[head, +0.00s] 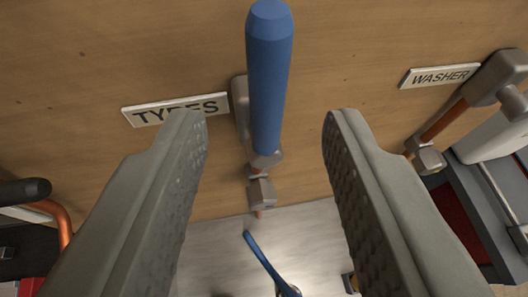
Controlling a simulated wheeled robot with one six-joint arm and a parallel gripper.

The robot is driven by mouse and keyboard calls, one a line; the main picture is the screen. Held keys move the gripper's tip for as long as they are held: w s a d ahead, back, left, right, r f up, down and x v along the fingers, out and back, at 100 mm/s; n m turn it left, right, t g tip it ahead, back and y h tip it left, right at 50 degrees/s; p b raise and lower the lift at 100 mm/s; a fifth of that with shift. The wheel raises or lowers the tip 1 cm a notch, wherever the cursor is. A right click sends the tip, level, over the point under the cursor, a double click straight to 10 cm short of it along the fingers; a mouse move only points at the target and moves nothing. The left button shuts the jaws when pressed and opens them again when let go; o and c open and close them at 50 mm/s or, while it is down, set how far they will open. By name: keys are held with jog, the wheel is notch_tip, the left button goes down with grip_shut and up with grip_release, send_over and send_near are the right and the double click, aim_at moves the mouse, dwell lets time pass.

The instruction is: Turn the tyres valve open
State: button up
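The tyres valve has a blue lever handle (269,85) that stands out from the wooden board, long and rounded at its end. Its grey body and copper pipe fitting (260,190) show below the handle. A white label (177,109) reading "TYRES" is on the board left of the handle, its lower edge partly covered by my left finger. My gripper (265,120) is open, with one finger on each side of the handle. Both fingers appear apart from it, with a gap on each side.
A "WASHER" label (440,76) and another grey valve with copper pipe (440,125) are at the right. A black-ended copper pipe (45,205) is at the left. Below lies a pale grey surface (315,235) with a thin blue bar (268,262). The board is otherwise clear.

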jog(key=v, duration=1.1)
jog(key=shift+s+d, duration=0.1)
jog(key=s+d+f+t, duration=0.1)
jog(key=s+f+t, duration=0.1)
jog(key=s+f, duration=0.8)
jog(key=s+d+f+m+t+h, duration=0.1)
jog(key=s+f, duration=0.9)
jog(key=f, duration=0.1)
jog(key=shift+d+t, duration=0.35)
jog(key=shift+t, duration=0.05)
jog(key=shift+f, duration=0.1)
